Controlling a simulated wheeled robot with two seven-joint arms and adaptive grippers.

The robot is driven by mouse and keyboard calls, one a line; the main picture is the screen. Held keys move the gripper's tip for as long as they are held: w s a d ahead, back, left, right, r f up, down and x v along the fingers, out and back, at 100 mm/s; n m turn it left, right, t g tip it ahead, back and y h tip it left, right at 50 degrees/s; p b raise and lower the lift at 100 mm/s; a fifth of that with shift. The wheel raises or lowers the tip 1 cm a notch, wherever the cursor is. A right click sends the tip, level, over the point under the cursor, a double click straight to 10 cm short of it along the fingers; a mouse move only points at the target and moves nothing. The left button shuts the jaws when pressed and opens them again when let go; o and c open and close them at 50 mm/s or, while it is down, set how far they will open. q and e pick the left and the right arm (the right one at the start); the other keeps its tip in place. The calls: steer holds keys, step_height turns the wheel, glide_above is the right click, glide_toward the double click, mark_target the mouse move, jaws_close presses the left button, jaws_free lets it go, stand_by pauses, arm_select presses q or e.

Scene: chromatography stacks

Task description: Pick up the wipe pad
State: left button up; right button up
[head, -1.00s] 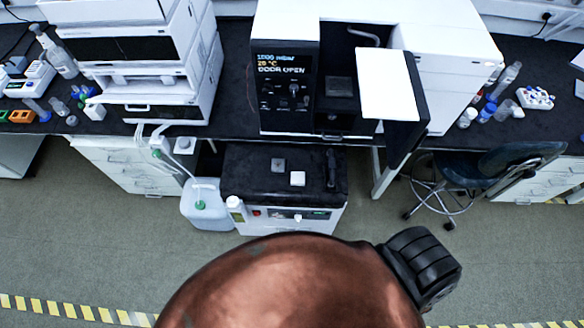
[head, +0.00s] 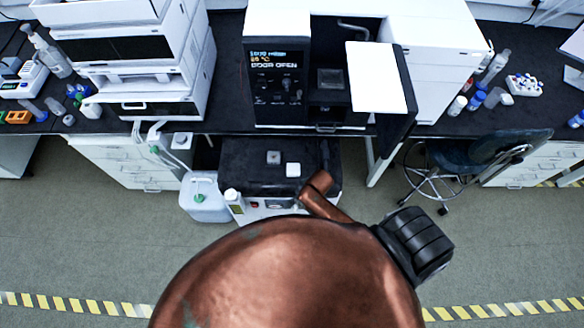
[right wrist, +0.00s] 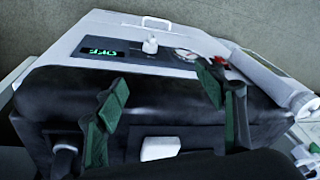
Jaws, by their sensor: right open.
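The wipe pad is a small white square block (head: 293,170) lying on the black top of the low cabinet (head: 240,180) in the head view. It also shows at the bottom middle of the right wrist view (right wrist: 160,148), partly cut off by a dark shape below. My right gripper (right wrist: 162,85) is open, its two green-padded fingers apart and nothing between them. The pad appears between the finger bases in the picture, apart from both fingers. In the head view my copper right arm reaches the cabinet's front right, its gripper not clear. My left gripper is not in view.
A small grey block (head: 273,158) lies left of the pad. A dark upright piece (head: 325,153) stands at the cabinet top's right. Above is the bench with an open-door oven (head: 278,85). A white jug (head: 203,205) stands left; a stool (head: 470,155) is right.

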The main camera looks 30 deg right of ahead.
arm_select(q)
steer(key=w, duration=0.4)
arm_select(e)
step_height(320, 180, up, 6)
steer(key=a, duration=0.2)
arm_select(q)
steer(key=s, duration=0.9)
arm_select(e)
steer(key=m+g+h, duration=0.1)
steer(key=m+g, duration=0.1)
steer(key=m, duration=0.3)
glide_toward(294, 169)
steer(key=shift+w+a+f+p, duration=0.35)
steer(key=shift+a+f, duration=0.25)
steer(key=shift+a, duration=0.15)
steer(key=shift+w+d+f+m, duration=0.1)
steer(key=shift+f+m, duration=0.05)
steer(key=shift+f, duration=0.35)
steer(key=shift+d+f+m, duration=0.1)
steer(key=shift+f+m, duration=0.05)
steer(key=shift+f, duration=0.75)
steer(key=f, duration=0.4)
steer(key=shift+s+d+f+b, duration=0.15)
steer(key=shift+s+d+b, duration=0.15)
steer(key=shift+f, duration=0.25)
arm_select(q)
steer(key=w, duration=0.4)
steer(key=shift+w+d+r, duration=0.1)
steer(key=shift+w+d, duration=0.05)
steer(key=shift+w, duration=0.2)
